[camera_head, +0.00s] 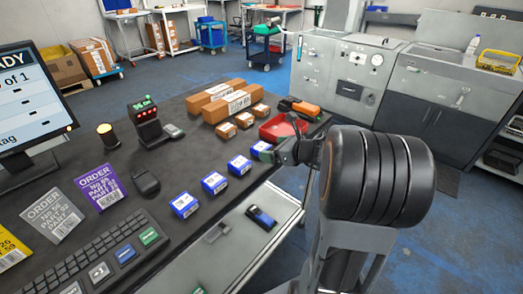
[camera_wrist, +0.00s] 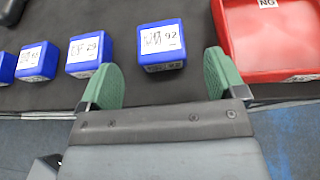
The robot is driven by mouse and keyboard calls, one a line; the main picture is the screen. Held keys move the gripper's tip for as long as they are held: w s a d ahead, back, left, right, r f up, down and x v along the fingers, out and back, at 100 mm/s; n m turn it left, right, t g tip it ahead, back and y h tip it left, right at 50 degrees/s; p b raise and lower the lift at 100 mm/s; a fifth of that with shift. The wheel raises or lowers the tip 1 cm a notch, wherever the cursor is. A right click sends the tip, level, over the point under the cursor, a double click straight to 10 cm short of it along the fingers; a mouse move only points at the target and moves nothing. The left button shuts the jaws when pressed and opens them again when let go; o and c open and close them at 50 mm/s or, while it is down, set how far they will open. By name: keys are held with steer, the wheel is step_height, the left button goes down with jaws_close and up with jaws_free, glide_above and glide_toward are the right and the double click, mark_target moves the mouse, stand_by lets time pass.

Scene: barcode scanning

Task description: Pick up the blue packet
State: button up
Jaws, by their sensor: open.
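Several small blue packets with white labels stand in a row along the front edge of the dark table. In the wrist view, the packet marked 92 (camera_wrist: 162,68) is just ahead of my gripper (camera_wrist: 161,75), in line with the gap between its green fingers. My gripper is open and nothing is held. Another packet (camera_wrist: 92,70) is just left of the left finger, and more (camera_wrist: 38,72) lie further left. In the head view, my gripper (camera_head: 275,153) is at the right end of the row, partly hiding the last packet. Two other packets (camera_head: 214,183) (camera_head: 185,205) show clearly.
A red tray (camera_wrist: 270,45) is close to the right finger; it also shows in the head view (camera_head: 278,130). Brown boxes (camera_head: 218,98), a scanner (camera_head: 147,125), a keyboard (camera_head: 95,255) and a monitor (camera_head: 30,95) stand on the table.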

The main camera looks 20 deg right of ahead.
mark_target(263, 147)
steer(key=shift+x, duration=2.55)
steer(key=shift+c, duration=0.3)
steer(key=c, duration=1)
